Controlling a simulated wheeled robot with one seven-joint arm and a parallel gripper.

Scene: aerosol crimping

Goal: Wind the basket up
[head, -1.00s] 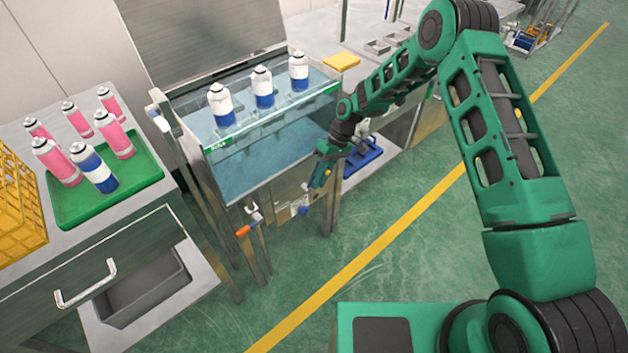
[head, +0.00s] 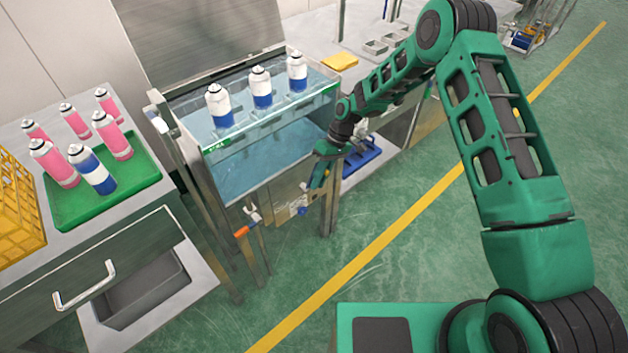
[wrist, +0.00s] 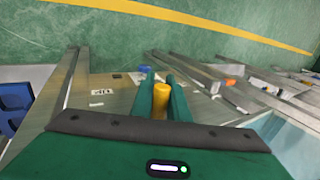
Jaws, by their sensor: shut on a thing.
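The basket (head: 245,117) is a rack at the top of the water tank (head: 262,160), and three white-and-blue aerosol cans (head: 262,90) stand upright in it. The cans are largely above the water. My gripper (head: 312,190) is low at the front right of the tank. In the wrist view its two fingers are shut on a yellow crank handle (wrist: 160,100), one on each side of it. In the head view the handle is mostly hidden by my gripper.
A green tray (head: 70,213) with pink cans and one blue-and-white can is on the left bench, beside a yellow crate (head: 18,215). A valve with an orange handle (head: 241,231) sticks out from the tank's front.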

